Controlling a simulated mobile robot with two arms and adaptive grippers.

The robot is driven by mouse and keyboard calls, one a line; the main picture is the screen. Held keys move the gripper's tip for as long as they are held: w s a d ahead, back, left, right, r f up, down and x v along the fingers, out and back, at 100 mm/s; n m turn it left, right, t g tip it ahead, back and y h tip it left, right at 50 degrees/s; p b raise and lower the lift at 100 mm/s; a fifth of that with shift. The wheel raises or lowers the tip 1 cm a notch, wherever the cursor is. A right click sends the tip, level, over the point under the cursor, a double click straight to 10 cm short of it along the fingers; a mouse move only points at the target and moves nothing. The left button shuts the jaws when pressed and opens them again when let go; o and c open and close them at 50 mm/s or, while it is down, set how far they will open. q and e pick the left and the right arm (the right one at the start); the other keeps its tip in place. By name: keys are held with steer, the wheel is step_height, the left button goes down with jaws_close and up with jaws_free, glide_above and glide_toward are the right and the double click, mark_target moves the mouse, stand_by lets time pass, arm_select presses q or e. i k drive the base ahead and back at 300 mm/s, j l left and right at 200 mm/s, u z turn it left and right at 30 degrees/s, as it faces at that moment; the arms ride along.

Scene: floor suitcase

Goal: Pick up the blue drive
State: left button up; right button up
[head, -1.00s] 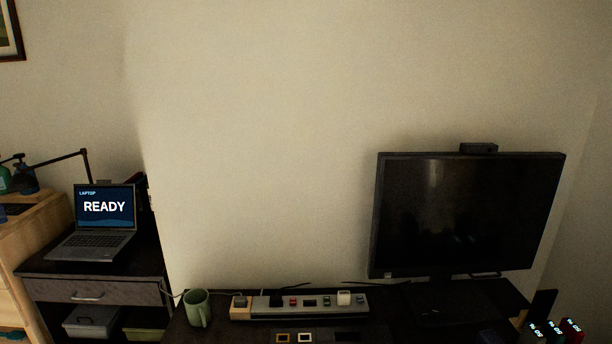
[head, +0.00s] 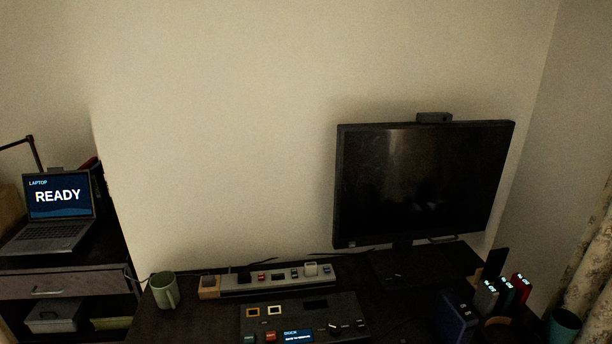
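A dark blue upright box (head: 455,318) stands at the right part of the dark desk, in front of the monitor's right side. Just right of it stand several slim upright units with small lit displays: a pale one (head: 486,297), a darker one (head: 504,293) and a red one (head: 520,288). I cannot tell for sure which of these is the blue drive. Neither of my grippers shows in the head view.
A black monitor (head: 425,185) stands behind. A dock panel (head: 345,306), a power strip (head: 250,291) and a green mug (head: 164,290) are on the desk. A laptop (head: 57,205) reads READY at left. A teal cup (head: 563,325) and curtain (head: 592,255) are at right.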

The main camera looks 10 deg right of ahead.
mark_target(448, 324)
steer(key=z, duration=1.2)
